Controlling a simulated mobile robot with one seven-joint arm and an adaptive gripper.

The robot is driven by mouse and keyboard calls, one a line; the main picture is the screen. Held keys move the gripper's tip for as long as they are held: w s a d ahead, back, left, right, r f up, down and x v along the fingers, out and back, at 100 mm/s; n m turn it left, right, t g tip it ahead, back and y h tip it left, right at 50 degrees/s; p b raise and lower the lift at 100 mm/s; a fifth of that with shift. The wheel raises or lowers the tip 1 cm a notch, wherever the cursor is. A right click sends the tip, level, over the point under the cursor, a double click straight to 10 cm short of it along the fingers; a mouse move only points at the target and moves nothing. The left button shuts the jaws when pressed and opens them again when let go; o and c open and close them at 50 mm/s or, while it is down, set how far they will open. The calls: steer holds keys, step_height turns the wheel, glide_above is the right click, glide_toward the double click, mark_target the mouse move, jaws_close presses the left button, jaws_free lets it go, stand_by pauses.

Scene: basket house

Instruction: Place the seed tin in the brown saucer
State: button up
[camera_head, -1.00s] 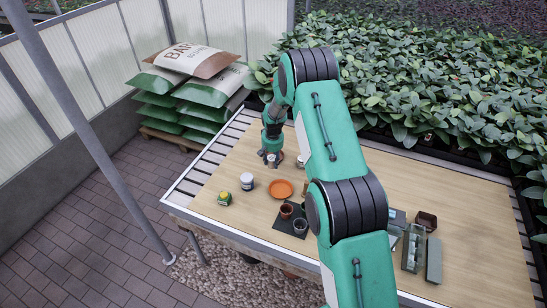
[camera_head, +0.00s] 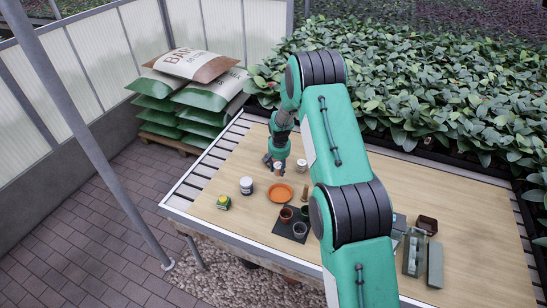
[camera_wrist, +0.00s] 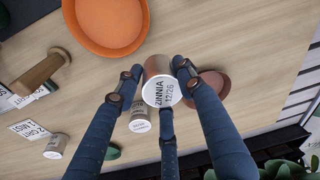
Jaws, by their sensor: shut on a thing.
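The seed tin (camera_wrist: 162,88), a copper-brown tin with a white end lettered ZINNIA, is between my gripper's fingers in the wrist view. My gripper (camera_wrist: 158,92) is shut on it. The tin also shows under my gripper (camera_head: 276,161) in the head view, beyond the orange saucer. The brown saucer (camera_wrist: 213,82) lies just right of the tin in the wrist view, partly covered by a finger and the tin. I cannot tell the tin's height above the table.
A larger orange saucer (camera_head: 280,193) is close by. A pale tin (camera_head: 301,166) and a white tin (camera_head: 247,185) stand near. A wooden tool (camera_wrist: 38,72) and small pots on a dark mat (camera_head: 281,228) are towards the front. Bare tabletop (camera_head: 225,170) lies left of my gripper.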

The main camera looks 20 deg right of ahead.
steer(key=w+d, duration=0.1)
steer(key=w, duration=0.3)
steer(key=w+d+f, duration=0.1)
steer(key=w, duration=0.4)
steer(key=w+d, duration=0.1)
steer(key=w, duration=0.3)
steer(key=shift+w+f+b, duration=0.2)
steer(key=shift+w+b, duration=0.05)
steer(key=shift+b, duration=0.1)
steer(key=shift+a, duration=0.1)
steer(key=shift+f, duration=0.1)
steer(key=shift+f, duration=1.6)
steer(key=shift+f+b, duration=0.15)
steer(key=shift+b, duration=0.15)
steer(key=o, duration=0.9)
steer(key=shift+s+a+r+p, duration=0.1)
steer(key=shift+s+r+p, duration=0.15)
steer(key=shift+r, duration=1.8)
steer(key=shift+s+a+r+p, duration=0.15)
steer(key=shift+s+r, duration=0.1)
steer(key=shift+r, duration=1.75)
steer(key=shift+s+r+p, duration=0.2)
steer(key=shift+s+r, duration=0.05)
steer(key=shift+r, duration=1.8)
